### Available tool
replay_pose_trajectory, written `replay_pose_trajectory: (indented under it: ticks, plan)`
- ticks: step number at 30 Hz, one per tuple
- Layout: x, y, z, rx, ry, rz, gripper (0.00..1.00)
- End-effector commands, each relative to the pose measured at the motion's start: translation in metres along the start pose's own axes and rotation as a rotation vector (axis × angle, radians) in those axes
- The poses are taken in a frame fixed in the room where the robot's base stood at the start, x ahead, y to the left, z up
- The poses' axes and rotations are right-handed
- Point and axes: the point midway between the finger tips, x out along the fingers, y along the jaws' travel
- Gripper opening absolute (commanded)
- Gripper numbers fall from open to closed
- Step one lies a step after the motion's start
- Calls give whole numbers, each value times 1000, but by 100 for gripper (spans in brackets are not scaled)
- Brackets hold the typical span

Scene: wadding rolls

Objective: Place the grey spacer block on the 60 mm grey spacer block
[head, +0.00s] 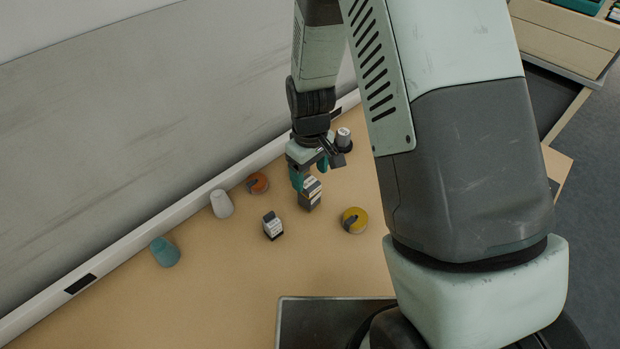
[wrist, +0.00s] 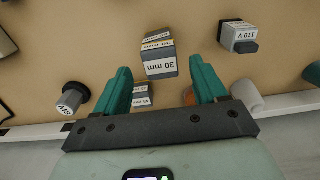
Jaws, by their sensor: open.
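My gripper (head: 310,174) is open, its teal fingers just above a short stack of dark grey and white blocks (head: 310,196) in the head view. In the wrist view a grey block labelled 30 mm (wrist: 160,66), with a yellow band on it, shows between and ahead of the open fingertips (wrist: 160,74). A further grey and white labelled block part (wrist: 142,97) shows nearer the palm, between the fingers; its print is too small to read. I cannot tell which block is the 60 mm one, nor whether the fingers touch any block.
A box marked 110 V (wrist: 238,37) stands apart from the stack. A white cup (head: 221,204), teal cup (head: 165,252), orange roll (head: 257,183), yellow roll (head: 354,220) and grey-white cylinder (head: 343,138) surround it. The wall ledge runs behind. The front left table is clear.

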Motion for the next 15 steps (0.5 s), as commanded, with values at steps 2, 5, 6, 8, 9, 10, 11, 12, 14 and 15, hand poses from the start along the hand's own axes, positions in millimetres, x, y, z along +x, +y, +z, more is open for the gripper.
replay_pose_trajectory:
  ticks: [2,5,6,8,9,10,11,12,14,15]
  plan:
    - [-20,1,-1,0,5,2,71]
    - [-42,1,-1,0,6,3,71]
    - [-50,1,-1,0,5,2,71]
    - [-61,0,-1,0,4,2,71]
    - [-68,0,-1,0,4,2,71]
    - [-72,0,-1,0,3,1,71]
    - [-76,0,-1,0,3,1,71]
    - [-80,0,-1,0,3,1,71]
    - [-85,0,0,0,1,1,71]
    - [-88,0,0,0,1,1,71]
